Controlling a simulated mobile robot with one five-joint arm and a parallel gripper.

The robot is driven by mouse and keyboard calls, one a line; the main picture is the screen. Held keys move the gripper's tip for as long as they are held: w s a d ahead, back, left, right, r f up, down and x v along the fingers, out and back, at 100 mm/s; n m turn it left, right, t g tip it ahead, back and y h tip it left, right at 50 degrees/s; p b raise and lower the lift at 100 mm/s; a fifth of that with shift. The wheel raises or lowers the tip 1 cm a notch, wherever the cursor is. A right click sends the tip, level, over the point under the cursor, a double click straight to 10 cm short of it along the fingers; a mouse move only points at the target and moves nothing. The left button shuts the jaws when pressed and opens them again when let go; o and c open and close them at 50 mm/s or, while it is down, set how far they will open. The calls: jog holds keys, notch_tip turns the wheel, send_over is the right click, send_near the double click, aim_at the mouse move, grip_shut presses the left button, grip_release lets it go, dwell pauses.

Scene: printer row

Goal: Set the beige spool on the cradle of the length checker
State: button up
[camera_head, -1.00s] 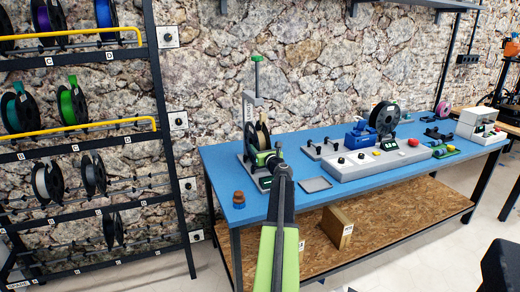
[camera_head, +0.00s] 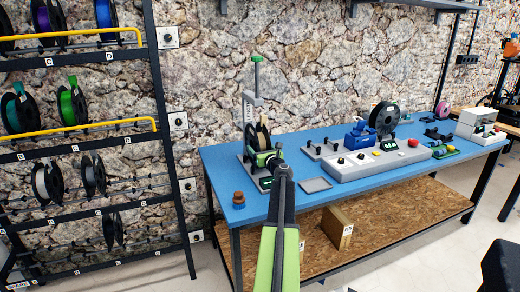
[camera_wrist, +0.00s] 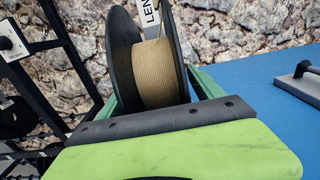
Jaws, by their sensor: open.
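The beige spool (camera_head: 258,137), with black flanges and tan filament, stands upright at the length checker (camera_head: 250,110) on the left end of the blue table. The length checker has a grey post with a green-topped rod. My gripper (camera_head: 264,158) is open right in front of the spool. In the wrist view the spool (camera_wrist: 158,75) fills the upper middle, with green finger parts (camera_wrist: 204,84) showing on both sides of it. The cradle under the spool is hidden by my gripper, so I cannot tell whether the spool rests fully on it.
A small brown weight-like object (camera_head: 239,200) stands at the table's front left. A grey tray (camera_head: 316,184) lies right of my gripper. A shelf rack (camera_head: 165,130) with spools stands left.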

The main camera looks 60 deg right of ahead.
jog(key=v, duration=1.7)
jog(key=shift+a, duration=0.15)
jog(key=shift+r, duration=0.1)
